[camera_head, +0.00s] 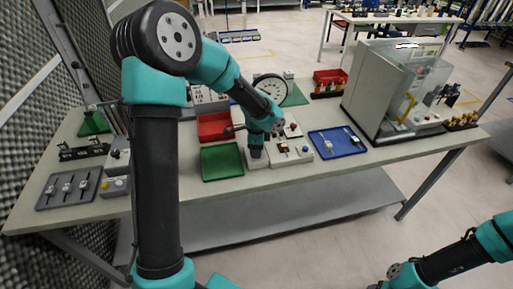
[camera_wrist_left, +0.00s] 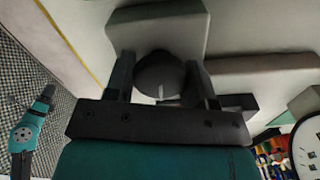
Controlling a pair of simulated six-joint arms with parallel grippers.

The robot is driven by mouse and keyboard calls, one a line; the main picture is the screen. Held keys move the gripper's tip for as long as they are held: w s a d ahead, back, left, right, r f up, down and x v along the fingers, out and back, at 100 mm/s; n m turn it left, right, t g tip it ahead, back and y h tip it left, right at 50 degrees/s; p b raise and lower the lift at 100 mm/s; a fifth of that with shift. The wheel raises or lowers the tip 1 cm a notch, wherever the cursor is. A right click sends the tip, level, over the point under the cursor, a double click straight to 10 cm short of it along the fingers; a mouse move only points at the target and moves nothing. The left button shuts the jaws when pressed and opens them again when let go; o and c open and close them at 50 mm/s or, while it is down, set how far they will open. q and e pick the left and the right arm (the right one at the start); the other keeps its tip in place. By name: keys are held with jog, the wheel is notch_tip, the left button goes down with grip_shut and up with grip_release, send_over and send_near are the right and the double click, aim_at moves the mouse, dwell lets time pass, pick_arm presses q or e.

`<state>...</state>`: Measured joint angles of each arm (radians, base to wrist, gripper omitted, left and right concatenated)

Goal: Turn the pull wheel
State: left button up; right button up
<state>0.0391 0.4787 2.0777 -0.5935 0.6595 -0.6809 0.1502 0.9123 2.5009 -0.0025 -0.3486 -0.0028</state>
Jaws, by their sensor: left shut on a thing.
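The pull wheel (camera_wrist_left: 160,75) is a dark round knob with a short pale mark, on a pale box (camera_wrist_left: 158,25). In the left wrist view the fingers of my left gripper (camera_wrist_left: 162,85) stand on either side of the knob, shut on it. In the head view my left gripper (camera_head: 256,151) points down onto the same pale box (camera_head: 257,164) at the table's front, and hides the knob there. My right gripper (camera_head: 377,286) is at the bottom right edge, off the table and partly cut off; its jaws are unclear.
A green tray (camera_head: 222,161) lies left of the box, with a red tray (camera_head: 213,126) behind it. A panel with red knobs (camera_head: 291,151) stands right beside it, then a blue tray (camera_head: 337,143). A clear-sided machine (camera_head: 396,92) stands at the right. A dial (camera_head: 270,88) stands behind.

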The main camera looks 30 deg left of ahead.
pick_arm(q)
jog(key=o, duration=0.9)
jog(key=shift+r, duration=0.1)
notch_tip(320, 180, up, 17)
jog(key=shift+r, duration=0.15)
dwell(0.5)
notch_tip(320, 180, down, 16)
jog(key=shift+r, duration=0.2)
dwell(0.6)
jog(key=shift+r, duration=0.15)
